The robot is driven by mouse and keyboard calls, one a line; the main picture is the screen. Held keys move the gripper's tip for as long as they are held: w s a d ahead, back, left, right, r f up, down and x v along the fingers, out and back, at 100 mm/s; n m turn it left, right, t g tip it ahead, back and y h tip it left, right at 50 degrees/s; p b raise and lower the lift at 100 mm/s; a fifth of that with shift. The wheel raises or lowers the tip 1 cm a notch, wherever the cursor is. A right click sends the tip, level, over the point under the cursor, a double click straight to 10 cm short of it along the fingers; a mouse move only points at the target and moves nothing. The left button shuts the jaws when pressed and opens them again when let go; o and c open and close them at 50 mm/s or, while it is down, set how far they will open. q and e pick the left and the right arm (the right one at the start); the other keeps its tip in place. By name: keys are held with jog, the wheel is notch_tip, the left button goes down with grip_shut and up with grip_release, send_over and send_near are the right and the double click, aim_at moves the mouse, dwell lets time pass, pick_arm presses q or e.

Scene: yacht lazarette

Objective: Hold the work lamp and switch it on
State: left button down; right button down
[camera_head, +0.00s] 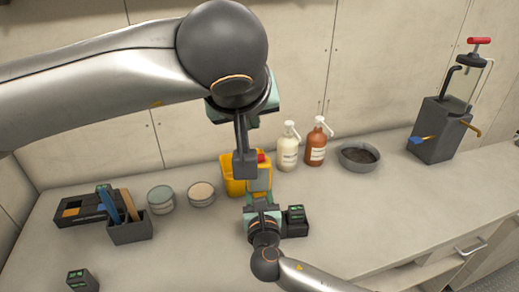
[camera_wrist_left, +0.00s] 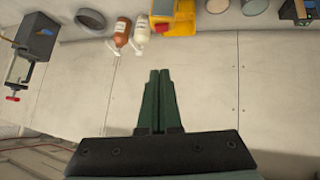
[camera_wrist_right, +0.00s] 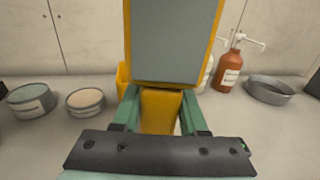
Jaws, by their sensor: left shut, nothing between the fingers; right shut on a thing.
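The work lamp (camera_wrist_right: 128,40) is yellow with a grey panel, upright in front of the right wrist camera. My right gripper (camera_head: 262,208) is shut on its yellow lower part (camera_wrist_right: 160,110) and holds it over the bench. In the head view the lamp (camera_head: 260,182) shows a red button (camera_head: 262,157) near its top. My left gripper (camera_head: 244,165) is shut and empty, reaching down close to the lamp's top. In the left wrist view its closed fingers (camera_wrist_left: 159,98) appear apart from the red button (camera_wrist_left: 162,27). Whether they touch in depth I cannot tell.
A yellow bin (camera_head: 231,180) stands behind the lamp. White (camera_head: 288,150) and brown (camera_head: 316,147) pump bottles and a grey bowl (camera_head: 360,164) stand right of it. Two tins (camera_head: 161,200), a tool holder (camera_head: 128,232) and dark blocks (camera_head: 295,222) are also on the bench.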

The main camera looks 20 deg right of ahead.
pick_arm(q)
send_over(260, 166)
jog(key=f, duration=0.7)
jog(key=shift+a, duration=0.4)
jog(key=shift+d+f, duration=0.25)
jog(key=shift+f, duration=1)
jog(key=shift+d+f, duration=0.15)
jog(key=shift+f, duration=0.6)
